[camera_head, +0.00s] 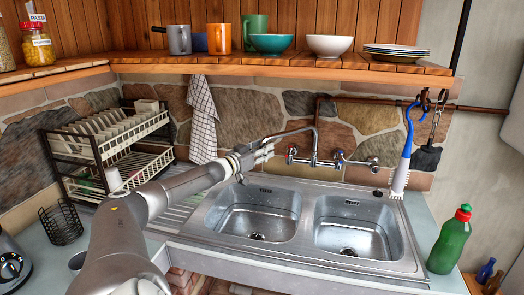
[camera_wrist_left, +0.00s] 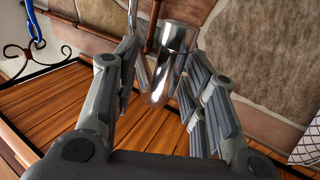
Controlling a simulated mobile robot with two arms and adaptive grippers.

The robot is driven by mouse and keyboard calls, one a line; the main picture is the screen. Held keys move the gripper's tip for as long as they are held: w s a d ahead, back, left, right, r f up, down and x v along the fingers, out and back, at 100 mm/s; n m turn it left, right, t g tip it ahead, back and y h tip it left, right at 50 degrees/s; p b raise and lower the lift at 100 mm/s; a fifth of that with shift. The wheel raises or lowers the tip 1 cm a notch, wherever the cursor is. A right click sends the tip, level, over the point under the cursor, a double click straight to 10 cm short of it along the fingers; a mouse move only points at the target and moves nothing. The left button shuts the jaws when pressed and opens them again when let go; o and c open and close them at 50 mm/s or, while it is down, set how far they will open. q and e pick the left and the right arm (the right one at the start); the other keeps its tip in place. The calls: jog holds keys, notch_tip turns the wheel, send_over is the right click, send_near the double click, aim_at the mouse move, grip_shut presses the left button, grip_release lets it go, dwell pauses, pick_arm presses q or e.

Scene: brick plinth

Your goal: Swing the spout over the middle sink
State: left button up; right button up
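The chrome faucet spout (camera_head: 296,131) rises from the wall tap (camera_head: 313,161) and reaches left, its free end at my left gripper (camera_head: 258,157). Two steel basins show: a left one (camera_head: 257,219) and a right one (camera_head: 345,224). The spout's end is above the back of the left basin. In the left wrist view the shiny spout (camera_wrist_left: 170,55) lies between the two fingers of my left gripper (camera_wrist_left: 162,75). The fingers are apart on either side of it; firm contact is not clear. My right gripper is not in view.
A dish rack (camera_head: 108,150) stands left of the ribbed drainboard. A wooden shelf (camera_head: 290,66) with mugs and bowls runs above. A brush (camera_head: 404,150) hangs at the right, and a green bottle (camera_head: 451,240) stands on the right counter.

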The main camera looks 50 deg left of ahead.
pick_arm(q)
jog(key=shift+f, duration=0.1)
jog(key=shift+s+f, duration=0.1)
jog(key=shift+s, duration=0.05)
jog(key=shift+s+f, duration=0.1)
jog(key=shift+s, duration=0.25)
jog(key=v, duration=0.6)
jog(key=shift+s+r, duration=0.2)
jog(key=shift+r, duration=0.05)
dwell(0.7)
jog(key=shift+d, duration=0.1)
jog(key=shift+s, duration=0.1)
dwell(0.6)
